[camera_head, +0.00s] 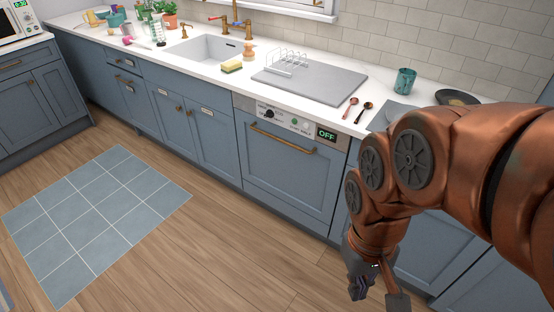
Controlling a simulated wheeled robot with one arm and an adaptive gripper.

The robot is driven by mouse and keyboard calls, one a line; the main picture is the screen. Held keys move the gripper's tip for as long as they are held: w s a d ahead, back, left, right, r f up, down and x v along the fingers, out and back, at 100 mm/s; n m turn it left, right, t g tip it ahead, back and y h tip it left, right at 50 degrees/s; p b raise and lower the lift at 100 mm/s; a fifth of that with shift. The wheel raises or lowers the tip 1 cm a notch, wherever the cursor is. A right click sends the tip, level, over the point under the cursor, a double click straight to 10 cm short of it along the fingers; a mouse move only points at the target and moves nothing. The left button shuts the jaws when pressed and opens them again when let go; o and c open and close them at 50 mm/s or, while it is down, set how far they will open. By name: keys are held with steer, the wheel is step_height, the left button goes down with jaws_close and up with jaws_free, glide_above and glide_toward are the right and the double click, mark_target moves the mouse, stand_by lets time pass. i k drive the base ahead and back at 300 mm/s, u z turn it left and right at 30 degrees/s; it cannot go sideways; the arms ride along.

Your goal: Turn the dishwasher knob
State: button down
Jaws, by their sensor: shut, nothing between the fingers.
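The dishwasher (286,165) is a blue-fronted unit with a brass bar handle, built into the counter run in the middle of the view. Its pale control strip carries a black knob (268,114) at the left, and a small display (327,134) at the right reads OFF in green. My gripper (378,292) hangs low at the bottom right, well below and to the right of the knob. It is shut and empty, pointing down above the wooden floor and apart from the dishwasher. My copper arm covers the cabinets to the right of the dishwasher.
The white counter holds a grey drying mat (330,86) with a rack, a teal cup (405,81), two spoons, a sponge (231,67) and a sink (205,48). The wooden floor (205,235) before the dishwasher is clear, with a tiled blue mat (95,220) at the left.

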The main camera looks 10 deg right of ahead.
mark_target(269, 113)
steer(key=k, duration=0.65)
steer(key=u, duration=0.55)
steer(key=i, duration=0.55)
steer(key=u, duration=0.65)
steer(key=i, duration=0.8)
steer(key=z, duration=0.25)
